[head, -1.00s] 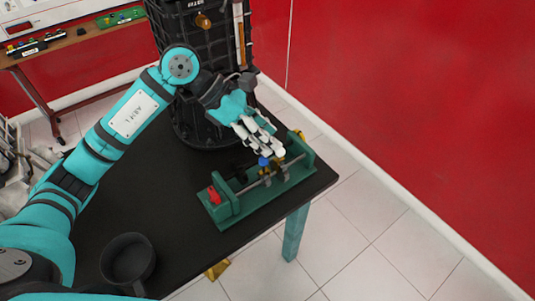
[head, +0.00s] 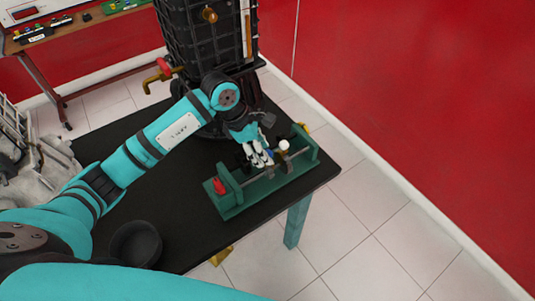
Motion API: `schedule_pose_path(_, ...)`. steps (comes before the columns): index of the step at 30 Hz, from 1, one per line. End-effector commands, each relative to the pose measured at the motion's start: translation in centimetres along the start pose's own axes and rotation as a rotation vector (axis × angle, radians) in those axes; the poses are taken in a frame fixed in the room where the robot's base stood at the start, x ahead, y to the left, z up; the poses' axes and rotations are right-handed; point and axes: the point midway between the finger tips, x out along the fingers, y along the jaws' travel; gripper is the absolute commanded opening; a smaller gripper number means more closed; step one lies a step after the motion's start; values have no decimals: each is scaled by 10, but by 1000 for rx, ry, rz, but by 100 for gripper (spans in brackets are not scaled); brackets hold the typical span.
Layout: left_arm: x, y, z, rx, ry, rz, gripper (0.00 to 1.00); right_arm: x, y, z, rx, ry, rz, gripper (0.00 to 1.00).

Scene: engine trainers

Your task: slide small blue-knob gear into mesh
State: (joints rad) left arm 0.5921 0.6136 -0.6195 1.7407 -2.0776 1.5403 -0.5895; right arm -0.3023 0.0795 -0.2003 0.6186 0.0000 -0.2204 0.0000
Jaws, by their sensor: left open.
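The green gear trainer (head: 240,206) stands near the right edge of the black table, with a shaft between two upright end plates. A red knob (head: 220,185) is at its left end and a white knob (head: 284,145) stands right of the middle. My left gripper (head: 259,161) is open, its pale fingers pointing down over the middle of the shaft, just left of the white knob. My right gripper is out of view.
A dark round bowl (head: 136,244) sits at the table's front left. A tall black ribbed engine unit (head: 208,45) stands behind the trainer. The black table (head: 185,215) is bare between bowl and trainer. A red wall rises beyond the right edge.

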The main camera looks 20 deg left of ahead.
Motion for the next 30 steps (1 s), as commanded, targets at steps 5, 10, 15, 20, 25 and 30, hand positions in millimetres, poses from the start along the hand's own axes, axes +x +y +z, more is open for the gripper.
schedule_pose_path(5,25,-1,1,-1,-1,-2,46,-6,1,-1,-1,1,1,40)
schedule_pose_path(10,36,0,1,1,-2,0,46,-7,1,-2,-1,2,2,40)
schedule_pose_path(15,38,0,0,1,-1,1,46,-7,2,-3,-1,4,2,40)
schedule_pose_path(20,38,0,0,1,-1,0,39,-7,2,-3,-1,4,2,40)
schedule_pose_path(25,38,0,0,1,-1,0,17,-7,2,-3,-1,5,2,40)
schedule_pose_path(30,38,-1,0,1,0,-2,0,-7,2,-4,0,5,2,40)
